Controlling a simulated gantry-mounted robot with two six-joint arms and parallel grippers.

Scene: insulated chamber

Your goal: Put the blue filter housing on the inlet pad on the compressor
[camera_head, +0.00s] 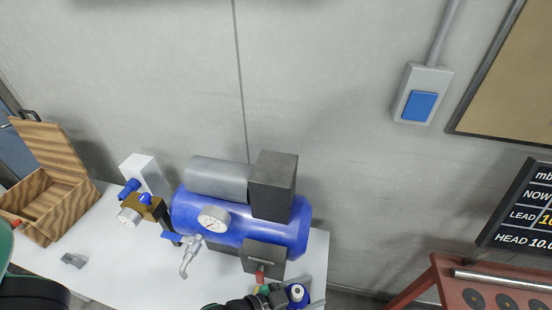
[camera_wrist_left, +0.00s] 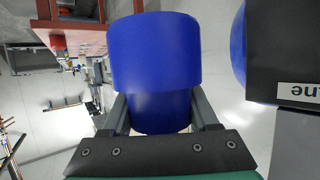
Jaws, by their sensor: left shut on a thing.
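The blue filter housing (camera_head: 298,293) shows at the bottom of the head view, in front of the compressor, with a white patch on top. In the left wrist view the blue housing (camera_wrist_left: 155,55) is a stepped cylinder, wider at its far end. My left gripper (camera_head: 283,295) is shut on its narrower part, a finger on each side. The compressor (camera_head: 185,210) has a blue tank, a grey cylinder, dark boxes and a gauge. The housing is apart from the compressor's dark box (camera_wrist_left: 285,55) in the wrist view. I cannot tell which part is the inlet pad. My right gripper is not in view.
The compressor stands on a white table (camera_head: 120,270). To its left are a brass-and-blue regulator (camera_head: 145,208), a white block (camera_head: 147,172) and an open wooden box (camera_head: 60,212). A small grey piece (camera_head: 74,260) lies on the table. A red stand (camera_head: 460,285) is at the right.

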